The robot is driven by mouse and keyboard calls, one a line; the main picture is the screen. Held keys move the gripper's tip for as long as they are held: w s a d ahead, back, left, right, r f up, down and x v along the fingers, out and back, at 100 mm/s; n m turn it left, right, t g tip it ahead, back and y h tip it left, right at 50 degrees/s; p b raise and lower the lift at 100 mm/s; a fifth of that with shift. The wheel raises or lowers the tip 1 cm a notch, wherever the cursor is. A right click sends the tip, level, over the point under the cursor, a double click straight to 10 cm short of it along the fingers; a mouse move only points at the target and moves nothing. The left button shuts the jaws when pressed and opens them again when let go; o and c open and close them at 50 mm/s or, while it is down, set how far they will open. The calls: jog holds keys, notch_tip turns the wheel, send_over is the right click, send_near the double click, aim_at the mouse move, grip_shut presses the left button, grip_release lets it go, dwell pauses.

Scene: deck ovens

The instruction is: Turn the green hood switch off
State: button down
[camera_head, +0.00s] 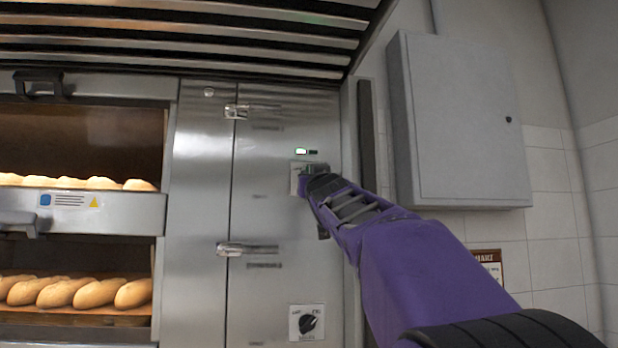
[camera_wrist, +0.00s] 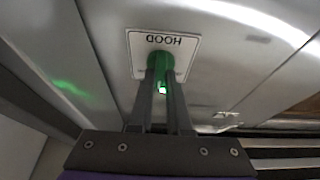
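The green hood switch (camera_wrist: 160,63) sits on a white plate (camera_wrist: 138,46) whose label HOOD appears upside down in the wrist view. My gripper (camera_wrist: 162,75) is at the switch, with its two dark fingers close together on either side of its green middle part. They appear shut on it, though the exact contact is partly hidden. In the head view my gripper (camera_head: 306,178) reaches the white plate (camera_head: 295,178) on the steel panel and hides the switch itself.
A black knob (camera_head: 309,322) on a white plate is lower on the same panel. Door latches (camera_head: 245,249) stick out to the left. Ovens with bread loaves (camera_head: 98,292) are further left. A grey wall box (camera_head: 462,125) and slatted hood (camera_head: 200,40) flank the panel.

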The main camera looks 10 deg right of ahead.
jog(key=shift+d+r+n+p, duration=0.1)
jog(key=shift+n+p, duration=0.2)
jog(key=shift+n+g+y+p, duration=0.3)
jog(key=shift+n+y, duration=0.65)
jog(key=shift+n, duration=1)
jog(key=shift+n+g+y+p, duration=0.15)
jog(key=shift+n+g+y, duration=0.2)
jog(key=shift+n+y, duration=1.15)
jog(key=shift+n+g+y+p, duration=0.2)
jog(key=shift+n+g+y, duration=0.2)
jog(key=shift+n, duration=2.05)
jog(key=shift+n+y, duration=0.25)
jog(key=shift+n, duration=0.05)
jog(key=c, duration=0.9)
grip_release()
jog(key=shift+o, duration=0.2)
